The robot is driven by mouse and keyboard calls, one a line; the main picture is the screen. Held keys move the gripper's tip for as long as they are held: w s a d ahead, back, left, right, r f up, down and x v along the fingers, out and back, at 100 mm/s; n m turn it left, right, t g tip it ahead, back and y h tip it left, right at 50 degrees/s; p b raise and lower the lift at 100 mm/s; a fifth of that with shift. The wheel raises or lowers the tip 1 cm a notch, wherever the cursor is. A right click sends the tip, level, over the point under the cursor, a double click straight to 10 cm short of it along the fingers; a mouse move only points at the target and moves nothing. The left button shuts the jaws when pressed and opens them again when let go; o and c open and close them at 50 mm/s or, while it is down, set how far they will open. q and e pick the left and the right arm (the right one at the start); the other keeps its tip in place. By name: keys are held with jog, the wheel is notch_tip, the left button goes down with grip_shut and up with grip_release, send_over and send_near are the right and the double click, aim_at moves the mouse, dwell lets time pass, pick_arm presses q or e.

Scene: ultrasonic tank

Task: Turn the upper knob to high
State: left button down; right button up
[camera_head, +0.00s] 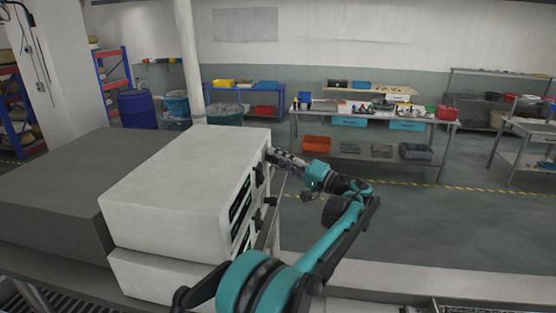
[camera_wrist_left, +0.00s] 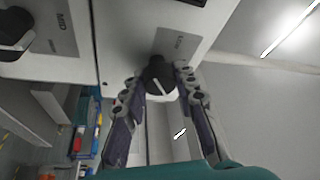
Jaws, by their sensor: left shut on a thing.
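The upper white unit (camera_head: 175,185) stands stacked on a lower one (camera_head: 150,275), with dark knobs and panels on its right-hand face. My left gripper (camera_head: 277,157) is at the far upper end of that face. In the left wrist view, its two fingers (camera_wrist_left: 160,82) are on either side of a black knob (camera_wrist_left: 157,70) with a white pointer line, shut on it. A grey label (camera_wrist_left: 178,42) sits beside this knob; its word is too blurred to read surely. Another black knob (camera_wrist_left: 14,28) lies at left beside a label reading MID (camera_wrist_left: 60,22). My right gripper does not show.
A grey block (camera_head: 70,190) stands left of the units. Behind are a workbench (camera_head: 370,113) with several items, a blue drum (camera_head: 137,108), bins and shelves. The floor (camera_head: 420,215) right of the units is open, apart from my arm.

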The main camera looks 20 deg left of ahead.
pick_arm(q)
jog(key=shift+m+h, duration=0.3)
jog(key=shift+m, duration=0.3)
jog(key=c, duration=1.2)
grip_release()
jog(key=d, duration=0.4)
jog(key=d+f, duration=0.1)
jog(key=d, duration=0.2)
jog(key=s+d, duration=0.1)
jog(key=d, duration=0.3)
jog(key=shift+s+d+f, duration=0.1)
jog(key=shift+d+f, duration=0.25)
jog(key=shift+f, duration=0.05)
